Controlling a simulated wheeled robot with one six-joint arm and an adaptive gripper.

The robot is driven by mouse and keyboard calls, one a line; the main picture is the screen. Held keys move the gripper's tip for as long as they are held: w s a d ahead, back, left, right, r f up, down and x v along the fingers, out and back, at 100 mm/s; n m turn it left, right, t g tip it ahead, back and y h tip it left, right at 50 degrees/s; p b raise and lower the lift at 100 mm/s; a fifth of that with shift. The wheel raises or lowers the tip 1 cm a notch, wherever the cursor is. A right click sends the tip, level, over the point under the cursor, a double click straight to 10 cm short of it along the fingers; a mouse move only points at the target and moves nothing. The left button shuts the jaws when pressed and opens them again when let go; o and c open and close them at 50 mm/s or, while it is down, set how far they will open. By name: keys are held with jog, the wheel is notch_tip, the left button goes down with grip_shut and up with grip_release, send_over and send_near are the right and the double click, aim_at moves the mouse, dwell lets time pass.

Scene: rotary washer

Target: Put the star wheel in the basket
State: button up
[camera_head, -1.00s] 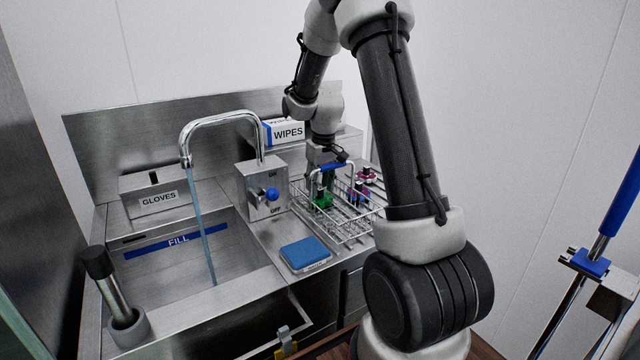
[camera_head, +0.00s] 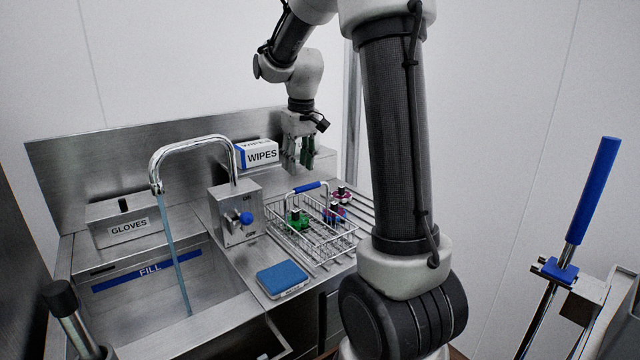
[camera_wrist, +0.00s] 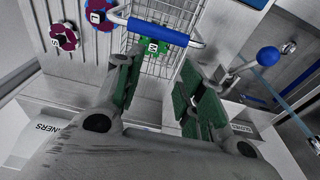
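A green star wheel (camera_head: 299,220) with a dark hub sits in the wire basket (camera_head: 318,262). It also shows in the wrist view (camera_wrist: 151,47), beyond my fingers and partly under the basket's blue handle (camera_wrist: 152,31). My gripper (camera_head: 298,167) is raised above the basket, toward the back. Its green-padded fingers are apart with nothing between them, as the wrist view also shows (camera_wrist: 158,66). A purple-and-blue wheel (camera_wrist: 98,14) and a magenta wheel (camera_wrist: 64,38) lie on the rack beside the basket; the magenta one also shows in the head view (camera_head: 344,193).
The faucet (camera_head: 205,143) runs water into the sink (camera_head: 160,300) at left. A valve box with a blue knob (camera_head: 246,217) stands between sink and basket. A blue sponge (camera_head: 283,277) lies in front. WIPES (camera_head: 259,154) and GLOVES (camera_head: 128,227) boxes are at the back.

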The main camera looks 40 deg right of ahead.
jog(key=s+a+r+t, duration=0.1)
jog(key=s+a+r, duration=0.15)
jog(key=s, duration=0.45)
jog(key=s+a+r, duration=0.2)
jog(key=s+r, duration=0.1)
jog(key=s, duration=0.4)
jog(key=s+a+f+t, duration=0.1)
jog(key=s+f, duration=0.1)
jog(key=s, duration=1)
jog(key=shift+s+a+f+t, duration=0.25)
jog(key=shift+s+a+t, duration=0.05)
jog(key=shift+s, duration=0.05)
